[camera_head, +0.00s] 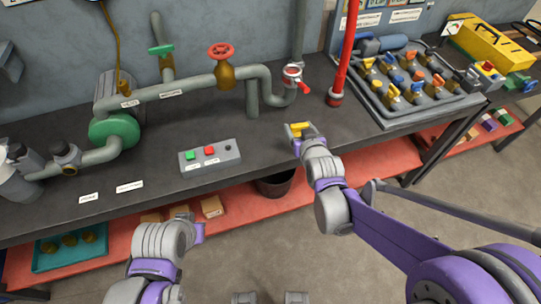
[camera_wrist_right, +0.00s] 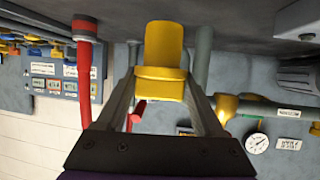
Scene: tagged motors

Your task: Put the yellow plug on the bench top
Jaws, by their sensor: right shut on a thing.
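The yellow plug (camera_head: 300,128) is in my right gripper (camera_head: 301,134), over the front part of the dark bench top (camera_head: 275,133). In the right wrist view the plug (camera_wrist_right: 165,47) sits between the two fingertips of the right gripper (camera_wrist_right: 163,88), which is shut on it. The bench top fills the top of that view, beyond the plug. I cannot tell whether the plug touches the bench. My left gripper (camera_head: 190,222) is low in front of the bench edge, away from the plug; its fingers are too unclear to tell open or shut.
A button box (camera_head: 209,156) stands left of the plug. A red post (camera_head: 341,65) and grey pipework with a red valve wheel (camera_head: 221,51) stand behind. A tray of valves (camera_head: 440,100) lies to the right. The bench around the plug is clear.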

